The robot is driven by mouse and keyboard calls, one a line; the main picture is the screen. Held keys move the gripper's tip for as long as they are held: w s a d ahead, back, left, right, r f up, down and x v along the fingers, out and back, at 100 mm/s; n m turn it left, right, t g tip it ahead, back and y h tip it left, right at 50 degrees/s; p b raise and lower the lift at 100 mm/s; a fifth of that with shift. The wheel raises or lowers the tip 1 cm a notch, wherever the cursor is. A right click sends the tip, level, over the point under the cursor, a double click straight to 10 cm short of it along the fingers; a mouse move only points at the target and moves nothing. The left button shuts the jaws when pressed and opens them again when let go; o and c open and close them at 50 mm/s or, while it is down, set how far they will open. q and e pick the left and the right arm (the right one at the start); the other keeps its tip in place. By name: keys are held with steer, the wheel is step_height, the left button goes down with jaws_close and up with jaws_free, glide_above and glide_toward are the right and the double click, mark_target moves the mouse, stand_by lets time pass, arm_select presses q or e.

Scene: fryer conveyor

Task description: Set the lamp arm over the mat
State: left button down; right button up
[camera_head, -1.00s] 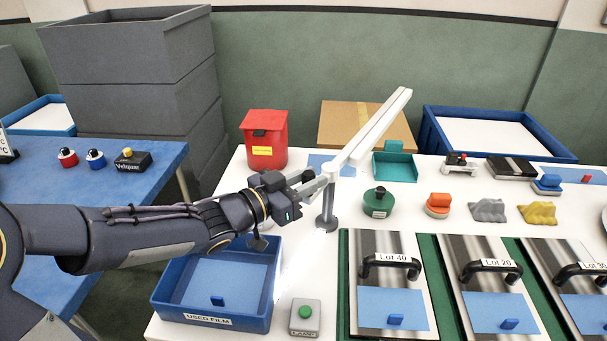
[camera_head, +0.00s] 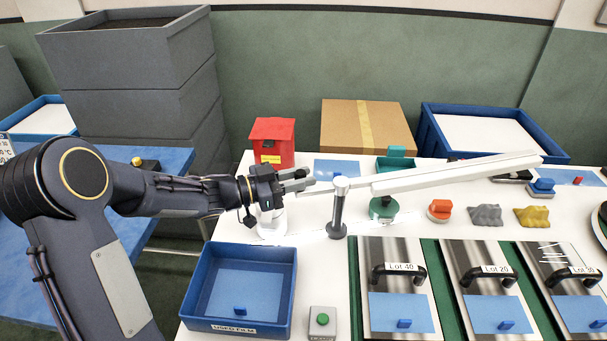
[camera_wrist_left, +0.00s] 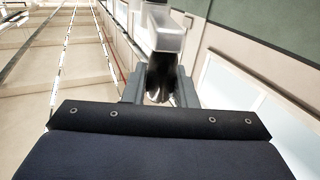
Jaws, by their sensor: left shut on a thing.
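The white lamp arm (camera_head: 455,175) sits on a short grey post (camera_head: 338,212). Its long bar reaches right, behind the lot plates and above the back row of small items. My left gripper (camera_head: 303,182) is shut on the short back end of the lamp arm, left of the post. In the left wrist view, a dark grip (camera_wrist_left: 160,75) is between my left fingers (camera_wrist_left: 158,92), with a pale bar end beyond it. A green mat (camera_head: 447,290) shows between and beside the steel lot plates. My right gripper is not in view.
A blue used-film tray (camera_head: 190,300) and a green-button lamp switch (camera_head: 322,322) are at the front left. A red bin (camera_head: 272,142) and cardboard box (camera_head: 367,127) stand behind. Lot plates with black handles (camera_head: 398,270) fill the front right.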

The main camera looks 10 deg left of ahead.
arm_select(q)
steer(key=shift+w+a+r+p, duration=0.1)
steer(key=shift+w+a+p, duration=0.1)
steer(key=shift+w, duration=0.35)
steer(key=shift+w+a+p, duration=0.2)
steer(key=shift+w, duration=0.3)
steer(key=c, duration=1.2)
jaws_free()
steer(key=v, duration=0.7)
steer(key=shift+s+a+b, duration=0.25)
steer(key=shift+a+b, duration=0.05)
steer(key=shift+b, duration=0.15)
